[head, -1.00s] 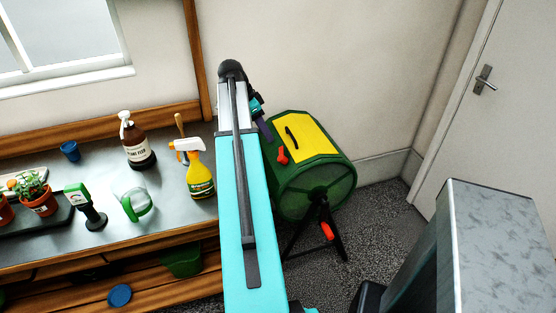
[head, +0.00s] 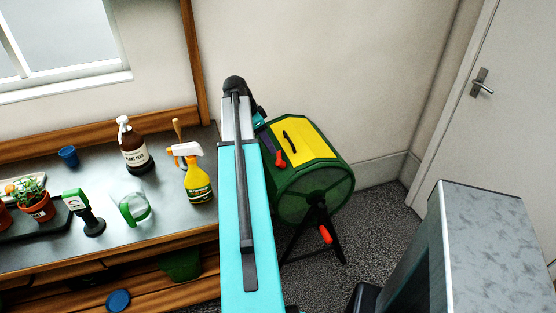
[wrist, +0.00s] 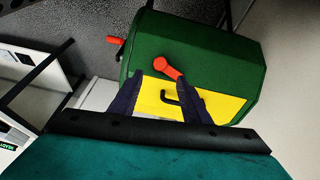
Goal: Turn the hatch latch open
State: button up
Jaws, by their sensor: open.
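The green drum (head: 318,192) has a yellow hatch (head: 307,143) with a black handle (head: 289,140). The red latch (head: 280,158) sits at the hatch's near edge. In the wrist view the red latch (wrist: 167,69) lies slantwise on the border between green drum (wrist: 205,45) and yellow hatch (wrist: 225,104). My gripper (wrist: 161,80) is open there, its two dark fingers on either side of the latch's lower end. I cannot tell whether they touch it. In the head view my arm hides most of the gripper, which is at the drum's left side.
A workbench (head: 110,247) stands at the left with a yellow spray bottle (head: 197,182), a brown bottle (head: 134,150) and a glass jug (head: 132,208). The drum rests on a black stand with a red-orange part (head: 325,234). A grey metal block (head: 487,240) stands at the right.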

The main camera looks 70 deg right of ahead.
aim_at(279, 161)
jog(key=shift+p+x, duration=0.9)
jog(key=shift+x, duration=4.1)
jog(key=c, duration=1)
jog(key=shift+c, duration=0.2)
jog(key=shift+w+d+n+g+p, duration=0.15)
jog(key=shift+n+g+p, duration=0.15)
jog(key=shift+n, duration=0.6)
jog(key=shift+n+g+y, duration=0.4)
jog(key=shift+n+y, duration=0.2)
jog(key=shift+n, duration=0.4)
